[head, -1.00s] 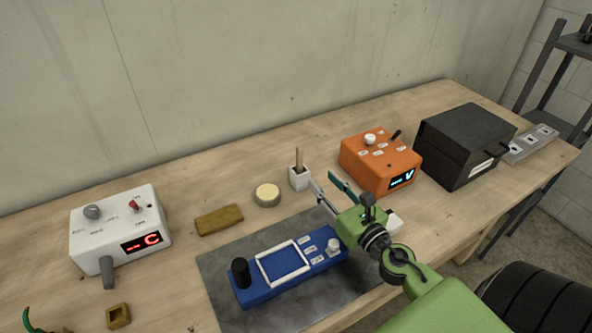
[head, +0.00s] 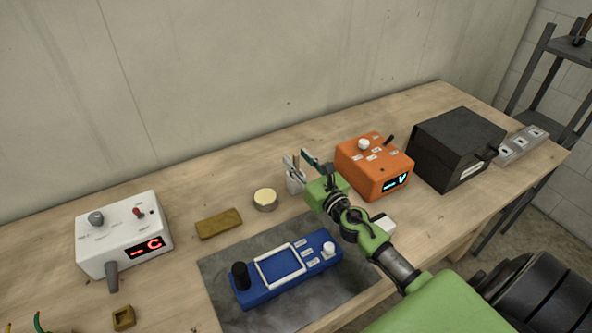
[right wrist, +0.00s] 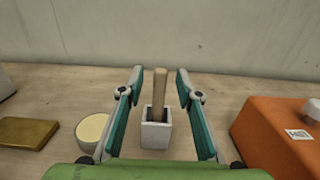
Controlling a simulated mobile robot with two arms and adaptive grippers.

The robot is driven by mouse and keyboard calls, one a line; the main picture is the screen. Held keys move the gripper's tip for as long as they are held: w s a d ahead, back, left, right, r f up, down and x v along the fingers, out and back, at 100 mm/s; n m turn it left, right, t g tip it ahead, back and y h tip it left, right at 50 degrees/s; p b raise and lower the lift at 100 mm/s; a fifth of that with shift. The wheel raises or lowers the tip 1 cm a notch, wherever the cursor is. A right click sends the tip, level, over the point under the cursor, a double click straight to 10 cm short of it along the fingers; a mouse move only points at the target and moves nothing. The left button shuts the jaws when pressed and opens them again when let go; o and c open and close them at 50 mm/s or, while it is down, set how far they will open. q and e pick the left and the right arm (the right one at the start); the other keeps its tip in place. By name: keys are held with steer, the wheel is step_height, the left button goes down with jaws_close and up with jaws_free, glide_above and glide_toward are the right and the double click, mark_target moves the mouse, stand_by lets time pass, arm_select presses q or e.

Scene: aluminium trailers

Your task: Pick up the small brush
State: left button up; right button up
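The small brush shows as a plain wooden handle (right wrist: 159,95) standing upright in a pale square holder (right wrist: 156,130). Its lower end is hidden inside the holder. In the head view the holder (head: 295,184) stands at the back of the bench, partly covered by my right gripper (head: 301,163). In the right wrist view my right gripper (right wrist: 159,112) is open, one teal-lined finger on each side of the handle with gaps on both sides. It does not appear to touch the brush. Only small green tips of my left gripper (head: 37,322) show at the bottom left.
An orange device (head: 372,178) stands close to the right of the holder. A round yellow-topped tin (head: 265,200) and a brown block (head: 218,224) lie to its left. A blue device (head: 262,290) lies on a grey mat (head: 218,262) in front. The wall rises behind.

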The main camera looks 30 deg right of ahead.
steer(key=shift+w+f, duration=0.1)
steer(key=shift+w, duration=0.7)
steer(key=shift+s, duration=0.1)
steer(key=shift+c, duration=0.7)
jaws_close()
